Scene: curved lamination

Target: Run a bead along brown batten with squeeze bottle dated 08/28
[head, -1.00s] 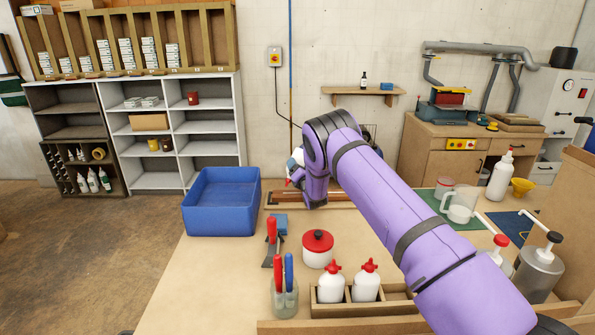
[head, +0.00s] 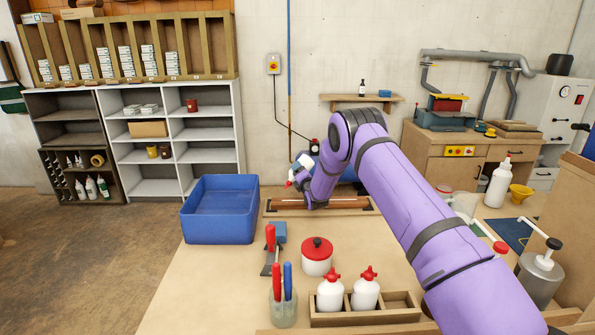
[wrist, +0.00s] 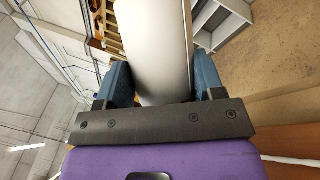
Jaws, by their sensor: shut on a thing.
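My gripper (wrist: 162,85) is shut on a white squeeze bottle (wrist: 155,45), with one blue finger on each side of it. In the head view the bottle (head: 299,178) is tilted, its red tip pointing down and left. My purple arm partly hides the gripper and bottle there. No date on the bottle can be read. The brown batten (head: 285,204) lies in a shallow wooden holder on the far part of the bench, partly behind my arm. The bottle's tip is above and near the batten's left part; I cannot tell whether it touches.
A blue bin (head: 218,222) stands left of the batten. Nearer are a red-lidded pot (head: 317,258), a jar of red- and blue-handled tools (head: 283,305) and a wooden rack (head: 400,308) with two white red-capped bottles. A pump bottle (head: 540,270) stands at right.

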